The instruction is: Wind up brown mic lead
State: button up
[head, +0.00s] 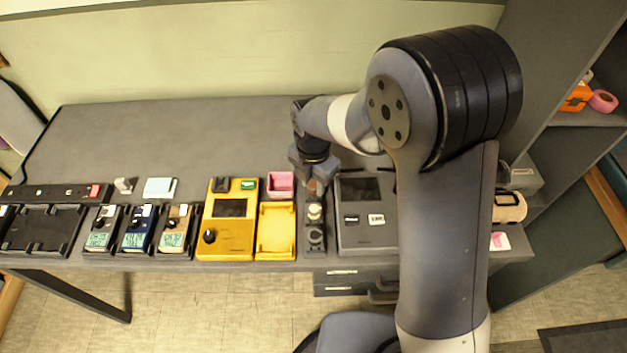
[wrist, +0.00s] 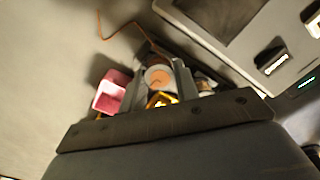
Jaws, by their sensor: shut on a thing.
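My gripper (head: 314,172) points down over the grey table, just left of the grey device with a dark screen. In the wrist view its two fingers (wrist: 160,82) are closed on a round, tan-topped piece (wrist: 159,77) with a thin orange-brown mark on top. A thin orange-brown lead (wrist: 137,24) runs from the upper left of that view toward the fingers. I cannot tell whether it joins the held piece. In the head view a small brownish patch shows under the fingers, above a dark stand with a cream round top (head: 315,212).
A pink box (head: 280,180) and a yellow tray (head: 276,207) stand close left of the gripper. The grey screen device (head: 352,235) is close right. A yellow device (head: 226,250) and several small meters stand farther left. The back left of the table (head: 190,135) is clear.

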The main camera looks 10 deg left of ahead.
jog(key=m, duration=0.8)
jog(key=shift+m, duration=0.3)
jog(key=m, duration=0.9)
jog(key=o, duration=1)
